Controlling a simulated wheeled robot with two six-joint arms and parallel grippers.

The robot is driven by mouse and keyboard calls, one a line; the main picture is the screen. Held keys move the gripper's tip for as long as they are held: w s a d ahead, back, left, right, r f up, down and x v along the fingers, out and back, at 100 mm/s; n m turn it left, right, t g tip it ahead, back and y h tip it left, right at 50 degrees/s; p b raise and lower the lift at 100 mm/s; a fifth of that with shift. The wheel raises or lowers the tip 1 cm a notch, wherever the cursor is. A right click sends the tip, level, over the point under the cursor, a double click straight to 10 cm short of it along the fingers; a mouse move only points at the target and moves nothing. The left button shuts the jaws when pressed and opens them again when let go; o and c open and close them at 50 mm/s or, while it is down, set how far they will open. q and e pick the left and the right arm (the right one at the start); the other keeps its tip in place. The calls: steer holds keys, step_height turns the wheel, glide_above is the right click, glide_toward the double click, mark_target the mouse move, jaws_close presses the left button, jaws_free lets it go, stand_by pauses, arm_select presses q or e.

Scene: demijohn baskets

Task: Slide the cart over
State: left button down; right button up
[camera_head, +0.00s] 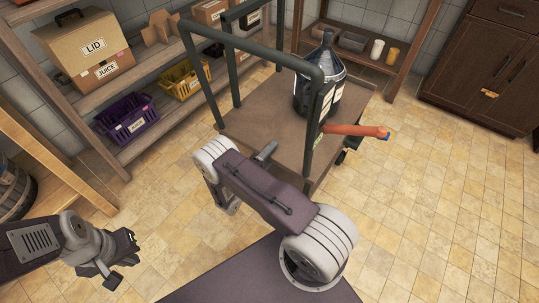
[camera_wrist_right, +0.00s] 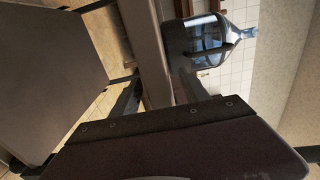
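The cart (camera_head: 250,130) has a flat brown deck and dark grey-green tubular frames, and stands in the middle of the head view. A dark glass demijohn (camera_head: 320,85) stands upright on its deck; it also shows in the right wrist view (camera_wrist_right: 205,42). My left gripper (camera_head: 122,272) is open and empty, low over the floor at left, apart from the cart. My right arm reaches toward the cart's near side, and its gripper is hidden in the head view. In the right wrist view, a bar runs between the dark fingers of my right gripper (camera_wrist_right: 157,92); contact is unclear.
An orange rod with a blue end (camera_head: 355,130) sticks out at the cart's right. A dark cabinet (camera_head: 485,65) stands back right. The tiled floor at right is clear.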

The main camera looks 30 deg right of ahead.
jaws_close()
stand_by(1.2)
